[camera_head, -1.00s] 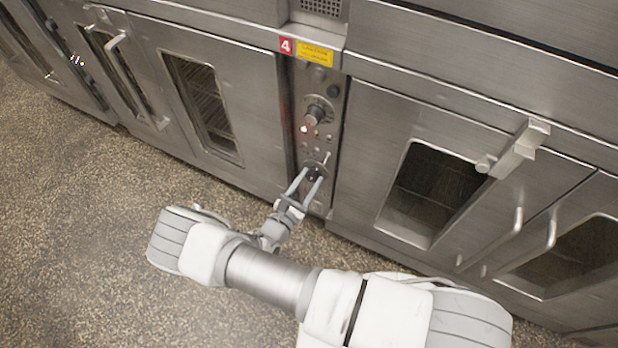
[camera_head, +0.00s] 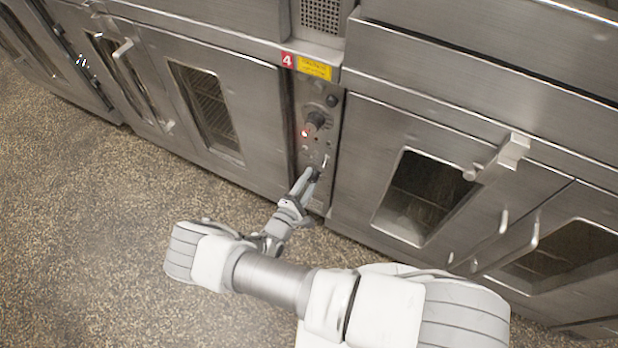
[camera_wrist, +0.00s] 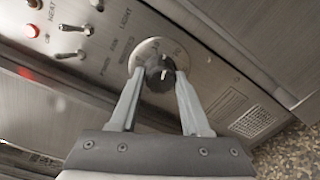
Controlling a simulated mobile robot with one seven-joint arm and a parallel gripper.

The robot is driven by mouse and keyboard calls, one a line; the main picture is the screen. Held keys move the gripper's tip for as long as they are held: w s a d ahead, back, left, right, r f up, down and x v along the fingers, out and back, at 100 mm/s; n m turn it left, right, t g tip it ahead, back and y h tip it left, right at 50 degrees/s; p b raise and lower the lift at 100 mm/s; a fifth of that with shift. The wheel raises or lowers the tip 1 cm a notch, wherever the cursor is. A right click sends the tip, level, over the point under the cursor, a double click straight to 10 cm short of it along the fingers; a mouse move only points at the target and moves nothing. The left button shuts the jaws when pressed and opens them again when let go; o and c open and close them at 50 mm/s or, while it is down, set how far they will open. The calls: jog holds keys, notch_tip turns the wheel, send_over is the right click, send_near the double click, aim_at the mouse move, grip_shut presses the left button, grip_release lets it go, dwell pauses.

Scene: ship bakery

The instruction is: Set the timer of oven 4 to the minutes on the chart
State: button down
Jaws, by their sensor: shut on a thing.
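The control panel of oven 4 (camera_head: 318,105) stands between two oven doors, under a red label with a white 4 (camera_head: 287,60). In the wrist view the timer knob (camera_wrist: 160,72) is black with a white pointer line, on a round silver dial (camera_wrist: 150,50) whose markings are too small to read. My gripper (camera_wrist: 160,82) is shut on the knob, one finger on each side. In the head view my gripper (camera_head: 312,172) is at the lower part of the panel, and its fingers hide the knob. I see no chart.
Toggle switches (camera_wrist: 73,29) and a red light (camera_wrist: 31,31) are beside the dial. Another dark knob (camera_head: 316,120) is higher on the panel. A large handle (camera_head: 505,155) sticks out from the right oven door. The speckled floor (camera_head: 90,220) at left is clear.

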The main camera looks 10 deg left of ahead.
jog(key=m+p, duration=0.2)
jog(key=m, duration=0.2)
jog(key=shift+m, duration=0.4)
dwell(0.4)
jog(key=shift+c, duration=1.8)
grip_release()
jog(key=shift+p, duration=0.3)
jog(key=p+v, duration=0.2)
jog(key=v, duration=1.5)
jog(key=shift+s, duration=0.25)
jog(key=shift+r, duration=0.15)
